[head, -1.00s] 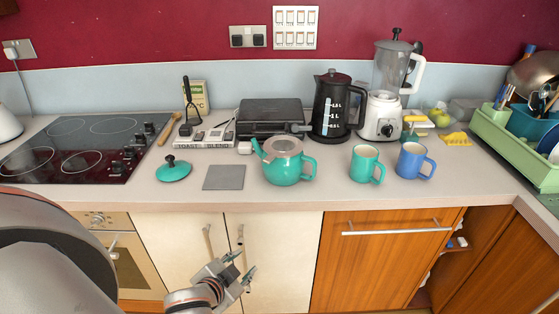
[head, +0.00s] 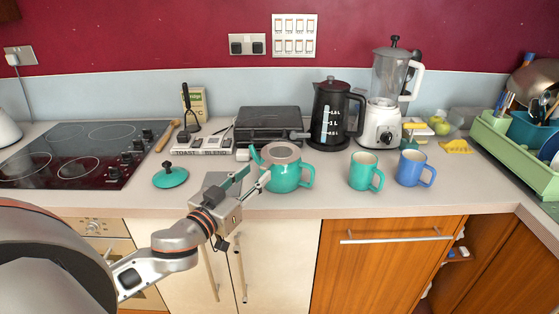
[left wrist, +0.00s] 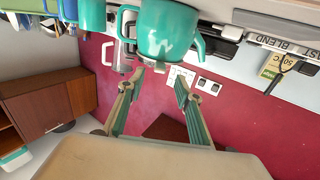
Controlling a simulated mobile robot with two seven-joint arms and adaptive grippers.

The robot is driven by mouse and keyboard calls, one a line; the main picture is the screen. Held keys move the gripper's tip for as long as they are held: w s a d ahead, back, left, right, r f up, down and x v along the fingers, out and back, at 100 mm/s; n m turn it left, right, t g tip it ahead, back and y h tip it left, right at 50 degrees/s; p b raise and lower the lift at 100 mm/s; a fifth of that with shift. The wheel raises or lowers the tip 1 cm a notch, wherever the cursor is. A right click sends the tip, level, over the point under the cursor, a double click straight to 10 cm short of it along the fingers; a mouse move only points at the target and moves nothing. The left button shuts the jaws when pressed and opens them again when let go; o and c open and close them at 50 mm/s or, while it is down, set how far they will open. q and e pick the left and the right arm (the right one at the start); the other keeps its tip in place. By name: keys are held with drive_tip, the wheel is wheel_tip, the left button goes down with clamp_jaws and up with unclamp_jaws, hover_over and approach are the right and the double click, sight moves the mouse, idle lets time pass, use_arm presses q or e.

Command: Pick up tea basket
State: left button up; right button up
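The tea basket (head: 281,152) is a grey round insert sitting in the top opening of the teal teapot (head: 286,177) on the counter. My left gripper (head: 258,178) is just left of the teapot in the head view, above the counter's front. Its fingers are spread apart with nothing between them. In the left wrist view the teapot (left wrist: 167,28) appears upside down beyond the open fingers (left wrist: 160,78); the basket cannot be made out there. The teal lid (head: 171,175) lies on the counter to the left. My right gripper is out of view.
A teal mug (head: 364,171) and a blue mug (head: 411,167) stand to the right. A black kettle (head: 329,120) and a sandwich toaster (head: 268,124) are behind the teapot. The hob (head: 75,157) is at the left.

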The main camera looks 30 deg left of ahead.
sight(263, 168)
use_arm(q)
drive_tip(key=shift+w+p, duration=0.3)
drive_tip(key=shift+w, duration=2.6)
clamp_jaws()
